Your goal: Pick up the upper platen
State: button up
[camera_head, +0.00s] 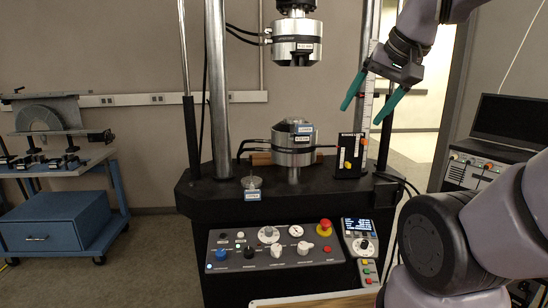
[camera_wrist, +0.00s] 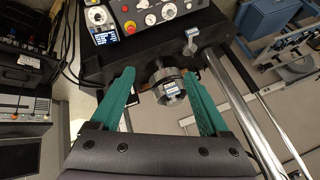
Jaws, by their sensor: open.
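I cannot read the labels, so I cannot tell for sure which part is the upper platen. A small pale disc-like piece with a short upright stem (camera_head: 252,181) stands behind a label at the left front of the black machine base; it also shows in the wrist view (camera_wrist: 190,35). A metal cylinder (camera_head: 296,48) hangs from the crosshead. Below it a second labelled cylinder (camera_head: 292,152) stands on the base with a gap between them. My gripper (camera_head: 370,106), with green fingers, is open and empty, right of the upper cylinder and above the base.
A black block with coloured pieces (camera_head: 349,157) stands right of the lower cylinder, with hoses around. Upright columns (camera_head: 217,80) flank the test space. The control panel (camera_head: 275,247) is in front. A blue cart (camera_head: 55,222) stands at left.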

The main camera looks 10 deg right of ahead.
aim_at(251, 183)
jog(key=i+j+z, duration=0.15)
jog(key=j, duration=0.5)
jog(key=i+j+z, duration=0.1)
jog(key=j, duration=0.55)
jog(key=i+j+z, duration=0.15)
jog(key=j, duration=0.55)
jog(key=i+j+z, duration=0.15)
jog(key=j, duration=0.5)
jog(key=i+j+z, duration=0.1)
jog(key=j, duration=0.6)
